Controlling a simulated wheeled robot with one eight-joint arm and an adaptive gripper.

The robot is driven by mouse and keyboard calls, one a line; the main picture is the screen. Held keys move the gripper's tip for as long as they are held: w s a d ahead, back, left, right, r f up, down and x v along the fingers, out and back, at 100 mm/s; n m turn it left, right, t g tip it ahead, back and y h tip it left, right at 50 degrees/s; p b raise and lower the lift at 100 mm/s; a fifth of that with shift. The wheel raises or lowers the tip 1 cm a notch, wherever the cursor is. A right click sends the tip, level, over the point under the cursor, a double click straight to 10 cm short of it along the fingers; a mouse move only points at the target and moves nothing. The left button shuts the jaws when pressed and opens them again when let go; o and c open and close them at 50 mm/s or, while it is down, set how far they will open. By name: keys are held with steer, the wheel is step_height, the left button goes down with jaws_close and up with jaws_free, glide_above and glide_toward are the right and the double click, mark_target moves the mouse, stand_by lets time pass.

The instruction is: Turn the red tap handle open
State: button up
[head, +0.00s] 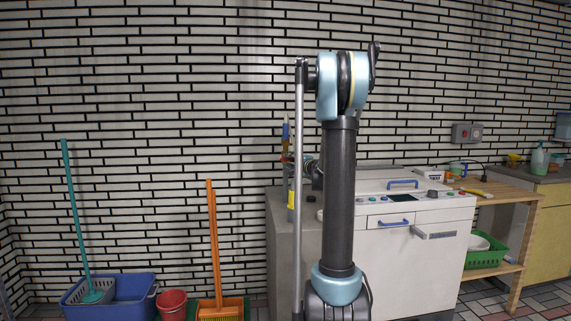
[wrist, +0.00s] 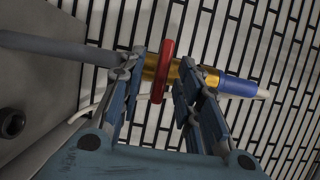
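In the wrist view, the red tap handle (wrist: 163,71) is a ring-like wheel on a brass tap body (wrist: 184,74), with a blue and white part at its right end. My gripper (wrist: 159,78) is open, with one finger on each side of the red handle. A gap shows between the left finger and the handle; the right finger is close to it, and I cannot tell whether it touches. In the head view, the slim blue and yellow tap part (head: 286,135) stands near the wall, left of my arm. My arm hides most of the gripper there.
A grey pipe (wrist: 55,47) runs in from the left in the wrist view. In the head view, a white machine (head: 440,245) stands behind my arm, with a wooden shelf (head: 515,196) to its right. A blue tub (head: 130,289) and red bucket (head: 172,303) stand at left.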

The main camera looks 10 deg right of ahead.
steer(key=shift+x, duration=1.35)
